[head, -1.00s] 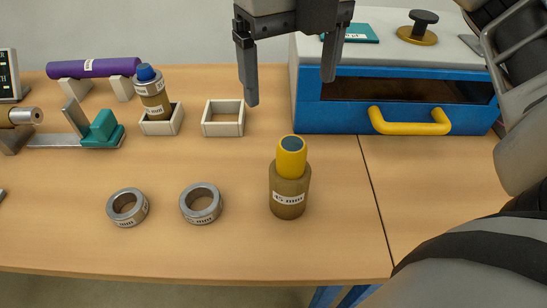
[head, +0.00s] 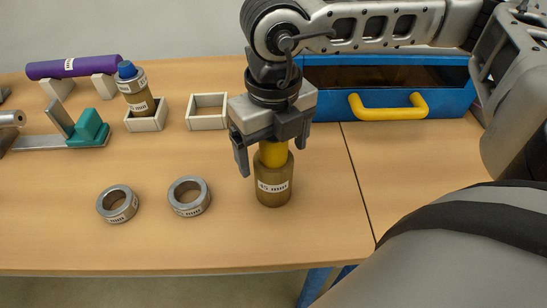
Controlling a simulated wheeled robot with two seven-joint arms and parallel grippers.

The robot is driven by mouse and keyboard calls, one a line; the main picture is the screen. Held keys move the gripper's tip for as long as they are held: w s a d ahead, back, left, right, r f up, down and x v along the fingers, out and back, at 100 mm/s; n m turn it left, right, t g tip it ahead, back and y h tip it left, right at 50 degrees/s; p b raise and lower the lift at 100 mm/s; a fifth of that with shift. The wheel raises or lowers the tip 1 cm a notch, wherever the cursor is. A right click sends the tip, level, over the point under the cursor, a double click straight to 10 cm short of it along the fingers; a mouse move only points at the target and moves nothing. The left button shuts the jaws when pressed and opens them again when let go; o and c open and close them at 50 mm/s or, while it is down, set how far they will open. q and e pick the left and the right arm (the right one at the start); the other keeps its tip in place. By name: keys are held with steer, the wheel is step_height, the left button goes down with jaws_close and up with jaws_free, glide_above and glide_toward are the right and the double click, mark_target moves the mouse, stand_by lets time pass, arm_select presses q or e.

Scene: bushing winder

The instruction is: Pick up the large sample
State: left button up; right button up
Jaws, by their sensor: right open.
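A brown cylindrical sample (head: 273,185) with a yellow top and a white label that seems to read 45 mm stands upright on the table. My right gripper (head: 272,160) is above it, pointing down and open, with one finger on each side of the yellow top. The left finger is clearly apart from it; I cannot tell whether the right finger touches it. The gripper body hides the top's upper end. A second sample (head: 133,88) with a blue top stands in a square holder (head: 146,121) at the left. My left gripper is not in view.
Two metal rings (head: 117,203) (head: 189,196) lie on the table left of the yellow-topped sample. An empty square holder (head: 207,112) is behind them. A blue box with a yellow handle (head: 388,106) stands behind right. The table front is clear.

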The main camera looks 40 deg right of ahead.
steer(key=shift+f, duration=0.1)
steer(key=c, duration=1.7)
steer(key=shift+c, duration=0.3)
